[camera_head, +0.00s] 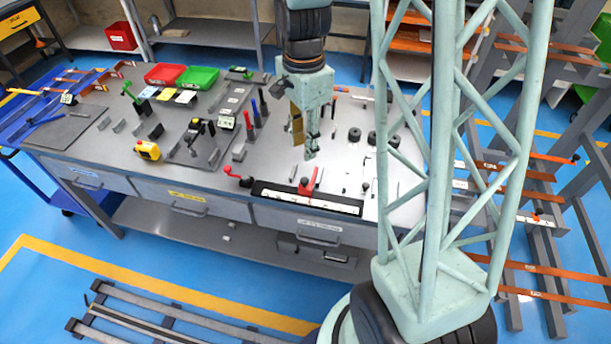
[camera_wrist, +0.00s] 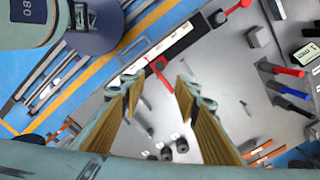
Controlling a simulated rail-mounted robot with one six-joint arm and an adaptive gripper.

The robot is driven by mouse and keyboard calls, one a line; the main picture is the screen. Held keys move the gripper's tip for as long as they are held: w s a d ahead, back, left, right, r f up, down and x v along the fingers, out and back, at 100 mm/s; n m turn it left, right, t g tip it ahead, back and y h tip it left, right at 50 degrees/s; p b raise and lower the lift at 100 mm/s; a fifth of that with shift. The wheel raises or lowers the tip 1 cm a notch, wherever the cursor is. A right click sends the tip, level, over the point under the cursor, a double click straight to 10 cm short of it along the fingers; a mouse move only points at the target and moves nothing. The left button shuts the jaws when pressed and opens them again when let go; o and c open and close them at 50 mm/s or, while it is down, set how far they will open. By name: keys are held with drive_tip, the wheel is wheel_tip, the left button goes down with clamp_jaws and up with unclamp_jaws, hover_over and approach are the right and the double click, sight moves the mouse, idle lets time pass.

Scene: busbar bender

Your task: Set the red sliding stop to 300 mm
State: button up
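The red sliding stop (camera_head: 305,187) sits on a dark rail with a white scale strip (camera_head: 283,196) along the table's front edge. The scale figures are too small to read. In the wrist view the stop (camera_wrist: 159,68) shows just beyond the gap between my fingertips, beside the white scale strip (camera_wrist: 178,33). My gripper (camera_head: 308,150) points down above the table, behind the stop in the head view. In the wrist view my gripper (camera_wrist: 158,84) has its two fingers wide apart, with nothing between them. The fingers do not touch the stop.
A red-handled lever (camera_head: 232,173) stands at the rail's left end. Several black round pieces (camera_head: 354,135) are to the right.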

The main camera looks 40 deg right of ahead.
sight(304, 179)
drive_tip(key=shift+f, duration=0.15)
drive_tip(key=shift+f+b, duration=0.55)
drive_tip(key=shift+f, duration=6.2)
drive_tip(key=shift+c, duration=0.2)
clamp_jaws()
